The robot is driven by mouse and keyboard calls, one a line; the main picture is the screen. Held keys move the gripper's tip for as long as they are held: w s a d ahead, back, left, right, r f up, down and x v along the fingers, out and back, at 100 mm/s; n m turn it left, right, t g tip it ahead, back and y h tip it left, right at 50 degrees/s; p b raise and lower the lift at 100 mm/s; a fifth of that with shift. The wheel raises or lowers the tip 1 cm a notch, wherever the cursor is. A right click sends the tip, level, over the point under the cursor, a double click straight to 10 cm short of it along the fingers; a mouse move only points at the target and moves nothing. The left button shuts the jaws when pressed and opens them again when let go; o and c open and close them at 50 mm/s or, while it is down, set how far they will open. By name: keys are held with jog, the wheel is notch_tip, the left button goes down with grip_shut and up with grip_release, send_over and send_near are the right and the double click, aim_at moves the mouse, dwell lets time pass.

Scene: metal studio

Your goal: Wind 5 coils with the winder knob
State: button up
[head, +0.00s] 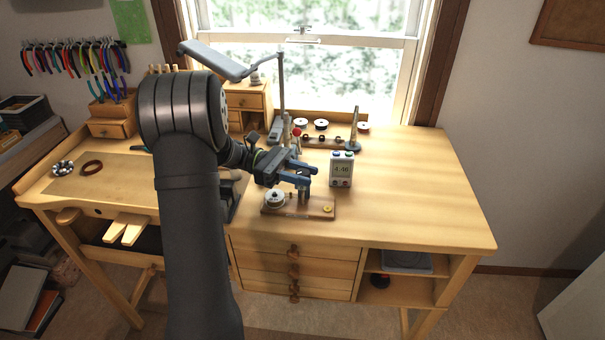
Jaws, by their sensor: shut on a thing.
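The winder is a small wooden base (316,212) on the bench top. A pale round spool or disc (275,197) sits at its left end and a small yellow round part (327,209) at its right end. My gripper (309,178) reaches over the middle of the base from the left. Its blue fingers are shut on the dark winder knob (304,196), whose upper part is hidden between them. A white counter box (341,168) stands behind and to the right of the winder.
Behind are a rack with spools (321,124), a dark cone-like stand (354,132) and a lamp (215,60) on a post. Small drawers (247,98) stand at the back left. The right side of the bench top (425,190) is clear. My arm covers the bench's left middle.

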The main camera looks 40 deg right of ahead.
jog(key=shift+y, duration=0.3)
jog(key=o, duration=1)
jog(key=shift+s, duration=0.1)
jog(key=shift+c, duration=0.2)
